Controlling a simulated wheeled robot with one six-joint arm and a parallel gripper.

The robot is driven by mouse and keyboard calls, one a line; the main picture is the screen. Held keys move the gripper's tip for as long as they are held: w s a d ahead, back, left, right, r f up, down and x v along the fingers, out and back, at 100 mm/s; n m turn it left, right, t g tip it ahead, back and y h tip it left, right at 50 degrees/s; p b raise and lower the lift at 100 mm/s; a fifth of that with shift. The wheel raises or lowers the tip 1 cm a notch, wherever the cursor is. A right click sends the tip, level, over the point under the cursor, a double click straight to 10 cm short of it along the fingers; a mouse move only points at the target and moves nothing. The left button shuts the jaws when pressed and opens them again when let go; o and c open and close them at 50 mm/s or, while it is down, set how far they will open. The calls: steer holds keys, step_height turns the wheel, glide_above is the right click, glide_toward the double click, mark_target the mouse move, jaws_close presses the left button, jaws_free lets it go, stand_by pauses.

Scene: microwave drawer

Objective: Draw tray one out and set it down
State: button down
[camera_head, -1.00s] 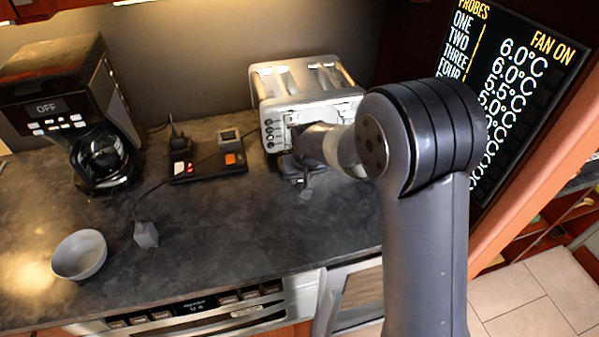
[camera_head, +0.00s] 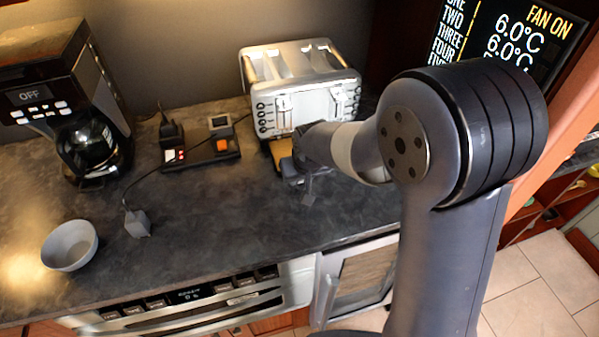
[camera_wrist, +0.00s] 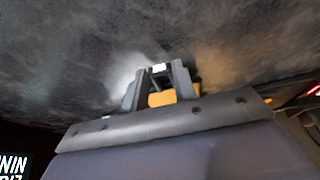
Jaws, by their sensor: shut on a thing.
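A tan-orange tray (camera_head: 283,153), which I take to be tray one, sticks out low at the front of the silver toaster (camera_head: 305,100). I cannot tell how much of it is still inside. My gripper (camera_head: 300,178) is shut on the tray's near end, just in front of the toaster and low over the counter. My gripper hides much of the tray. In the wrist view my two fingers (camera_wrist: 159,82) stand close around a small piece, with an orange part of the tray (camera_wrist: 162,98) showing between them.
The dark counter (camera_head: 190,220) is clear in front of the toaster. A black device with an orange switch (camera_head: 200,150) and its cable and plug (camera_head: 137,223) lie left. A grey bowl (camera_head: 70,245) and coffee maker (camera_head: 75,110) stand further left. A temperature display (camera_head: 510,35) is right.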

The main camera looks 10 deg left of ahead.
mark_target(311, 212)
steer(key=shift+s+d+b, duration=0.2)
steer(key=shift+s+d, duration=0.35)
steer(key=shift+s, duration=0.6)
steer(key=shift+s+d+b, duration=0.25)
steer(key=shift+s+d, duration=0.35)
steer(key=shift+s, duration=0.6)
steer(key=shift+s+d+b, duration=0.2)
steer(key=shift+s+d, duration=0.35)
steer(key=shift+s, duration=0.6)
steer(key=shift+f+b, duration=0.45)
steer(key=shift+b, duration=0.1)
steer(key=shift+r, duration=0.1)
steer(key=shift+s+d, duration=0.7)
steer(key=shift+s, duration=0.7)
steer(key=shift+s+d, duration=0.65)
steer(key=shift+s, duration=0.75)
steer(key=shift+s+d, duration=0.7)
steer(key=shift+s, duration=0.7)
